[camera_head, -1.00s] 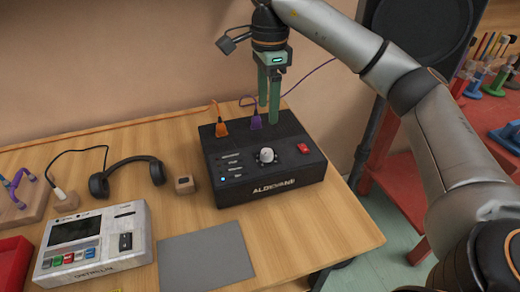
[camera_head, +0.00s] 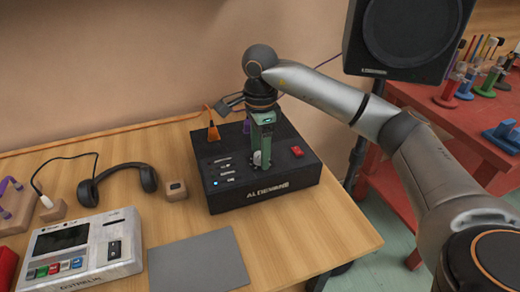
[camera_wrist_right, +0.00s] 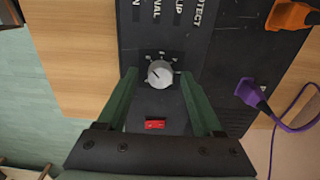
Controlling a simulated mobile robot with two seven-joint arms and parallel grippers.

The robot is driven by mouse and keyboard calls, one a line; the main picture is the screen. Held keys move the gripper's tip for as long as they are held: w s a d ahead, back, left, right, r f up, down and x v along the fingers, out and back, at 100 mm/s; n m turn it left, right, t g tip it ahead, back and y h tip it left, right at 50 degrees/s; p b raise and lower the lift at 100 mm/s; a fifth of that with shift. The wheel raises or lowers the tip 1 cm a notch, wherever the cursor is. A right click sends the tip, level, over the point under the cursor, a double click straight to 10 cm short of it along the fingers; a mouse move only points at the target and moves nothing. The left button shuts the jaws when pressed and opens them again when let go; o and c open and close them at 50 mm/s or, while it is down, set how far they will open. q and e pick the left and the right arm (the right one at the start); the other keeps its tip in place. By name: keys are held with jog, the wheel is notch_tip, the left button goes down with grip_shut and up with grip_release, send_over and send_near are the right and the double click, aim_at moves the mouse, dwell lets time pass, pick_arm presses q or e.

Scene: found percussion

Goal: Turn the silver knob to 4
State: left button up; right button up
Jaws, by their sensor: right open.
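The silver knob (camera_wrist_right: 160,74) is on the top face of the black box (camera_head: 215,165), with small number marks around it. In the right wrist view it lies between and a little beyond my two green fingers, with a gap on each side. In the head view the knob (camera_head: 257,158) is partly hidden by my right gripper (camera_head: 262,157), which points down over it. My right gripper is open and empty. The knob's pointer setting is too small to read. My left gripper is not in view.
A red switch (camera_head: 297,152) is beside the knob. Orange (camera_head: 213,132) and purple (camera_wrist_right: 250,92) plugs stand at the box's back edge with cables. Headphones (camera_head: 118,172), a small wooden block (camera_head: 176,190), a grey mat (camera_head: 198,265) and a white device (camera_head: 85,248) lie to the left and front.

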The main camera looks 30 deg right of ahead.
jog(key=shift+c, duration=0.2)
grip_shut()
dwell(0.3)
